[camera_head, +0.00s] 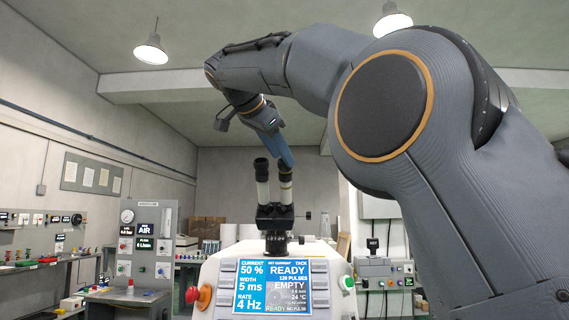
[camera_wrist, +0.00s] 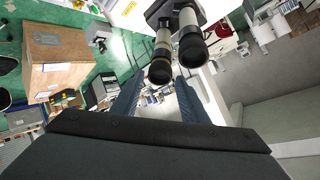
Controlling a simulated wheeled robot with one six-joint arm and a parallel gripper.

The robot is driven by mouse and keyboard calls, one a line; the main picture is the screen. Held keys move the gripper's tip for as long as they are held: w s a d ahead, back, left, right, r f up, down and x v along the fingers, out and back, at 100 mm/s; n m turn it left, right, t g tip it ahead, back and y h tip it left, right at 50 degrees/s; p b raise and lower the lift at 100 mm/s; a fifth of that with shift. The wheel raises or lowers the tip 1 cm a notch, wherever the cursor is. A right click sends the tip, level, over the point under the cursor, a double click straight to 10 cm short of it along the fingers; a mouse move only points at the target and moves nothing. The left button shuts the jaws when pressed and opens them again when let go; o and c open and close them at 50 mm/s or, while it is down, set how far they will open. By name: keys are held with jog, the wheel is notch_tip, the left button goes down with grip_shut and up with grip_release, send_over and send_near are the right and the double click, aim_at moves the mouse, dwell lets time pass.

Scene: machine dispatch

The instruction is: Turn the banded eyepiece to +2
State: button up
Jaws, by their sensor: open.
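A microscope with two eyepiece tubes stands on top of the white machine. The banded eyepiece (camera_wrist: 161,62) has a dark top and a thin tan band on a pale tube; in the head view it appears to be the right one (camera_head: 285,176). The plain eyepiece (camera_wrist: 193,47) is beside it, on the left in the head view (camera_head: 262,170). My gripper (camera_wrist: 160,80) is open, its two blue fingers pointing toward the banded eyepiece, whose top lies near the gap between the fingertips. In the head view my gripper (camera_head: 285,163) is just above that eyepiece. Contact and the scale marks cannot be made out.
The machine's display (camera_head: 282,287) reads READY, 50 %, 5 ms, 4 Hz. A red knob (camera_head: 192,294) sits at its left. An AIR panel (camera_head: 146,240) stands on the left, and another bench unit (camera_head: 384,268) on the right. The space above the eyepieces holds only my arm.

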jog(key=v, duration=0.4)
dwell(0.5)
